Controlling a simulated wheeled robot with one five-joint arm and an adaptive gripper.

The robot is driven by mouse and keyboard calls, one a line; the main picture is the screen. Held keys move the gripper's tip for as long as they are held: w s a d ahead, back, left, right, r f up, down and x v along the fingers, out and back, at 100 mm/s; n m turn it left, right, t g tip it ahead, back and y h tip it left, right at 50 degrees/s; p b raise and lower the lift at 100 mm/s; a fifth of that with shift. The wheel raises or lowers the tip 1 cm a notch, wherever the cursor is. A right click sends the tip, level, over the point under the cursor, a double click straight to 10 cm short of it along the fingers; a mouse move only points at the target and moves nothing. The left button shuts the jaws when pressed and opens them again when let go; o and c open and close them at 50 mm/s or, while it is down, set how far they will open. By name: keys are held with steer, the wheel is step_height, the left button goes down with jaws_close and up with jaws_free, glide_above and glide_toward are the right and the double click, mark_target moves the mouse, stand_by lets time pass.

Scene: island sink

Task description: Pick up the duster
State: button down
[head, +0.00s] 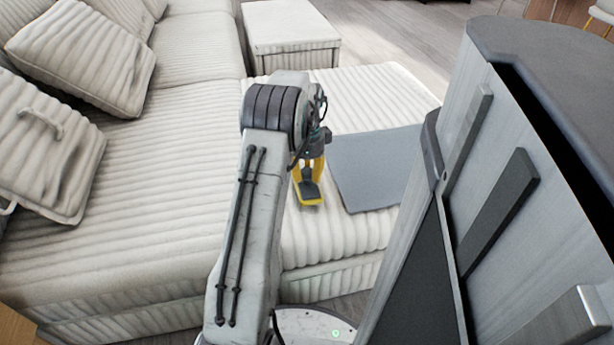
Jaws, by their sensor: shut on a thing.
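My gripper (308,186), with yellow fingers and dark pads, hangs from my arm over the front part of the pale ribbed sofa seat. It is low, close to the cushion. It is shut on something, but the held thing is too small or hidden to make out. I cannot clearly pick out the duster in this view. My arm link hides part of the seat to the left of the gripper.
A flat grey sheet-like thing (375,168) lies on the seat right of my gripper. Pale cushions (82,55) lie at the left. A ribbed ottoman (290,35) stands behind. A tall grey unit with a dark top (545,50) blocks the right side.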

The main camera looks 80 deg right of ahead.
step_height(320, 180, up, 2)
steer(key=shift+r+p, duration=0.1)
steer(key=shift+p, duration=0.25)
steer(key=s+a+r+p, duration=0.3)
steer(key=s+a+r, duration=0.3)
steer(key=s, duration=0.3)
steer(key=shift+s+a+r, duration=0.25)
steer(key=shift+a+r, duration=0.05)
steer(key=shift+a, duration=0.15)
steer(key=c, duration=1.4)
jaws_free()
steer(key=shift+c, duration=0.2)
steer(key=c, duration=0.5)
steer(key=shift+c, duration=0.2)
